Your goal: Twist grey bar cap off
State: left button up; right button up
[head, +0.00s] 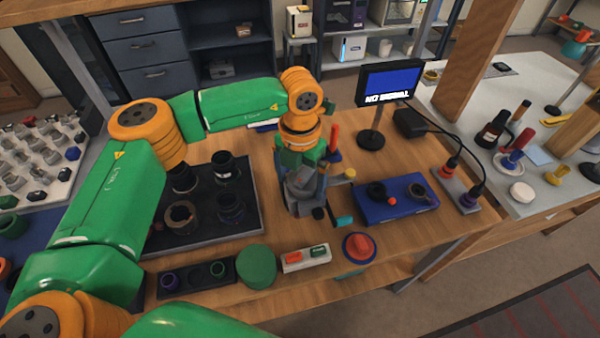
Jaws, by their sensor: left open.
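My left gripper (305,198) hangs pointing down at the middle of the wooden table, at the end of the green and orange arm. It is open, and its fingertips are partly lost among small parts. I cannot make out a grey bar cap for certain; it may be hidden by the gripper or too small to tell. A black tray (247,222) left of the gripper holds several dark round lens parts, among them a brownish ring (181,217) at its front left. My right gripper is not in view.
A blue box (362,212) with small parts stands right of the gripper. A teal cylinder (343,221) and red handle (334,138) are close beside it. A green round piece (257,267), white button box (306,258) and red knob (359,247) line the front edge. A monitor (389,83) stands behind.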

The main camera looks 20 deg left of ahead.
pick_arm(q)
jog(key=c, duration=1)
jog(key=n, duration=0.2)
jog(key=n+b, duration=0.1)
jog(key=n, duration=0.1)
jog(key=shift+d+n, duration=0.3)
jog(key=shift+d, duration=0.1)
jog(key=shift+w+n, duration=0.1)
jog(key=shift+n, duration=0.2)
jog(key=shift+w+d+n+b, duration=0.1)
jog(key=shift+d+n+b, duration=0.1)
jog(key=shift+n, duration=0.75)
jog(key=shift+d+n+b, duration=0.1)
jog(key=shift+n+b, duration=0.1)
jog(key=shift+n, duration=0.75)
jog(key=shift+r, duration=0.1)
jog(key=shift+r, duration=0.15)
jog(key=shift+r+p, duration=0.7)
jog(key=shift+r, duration=0.15)
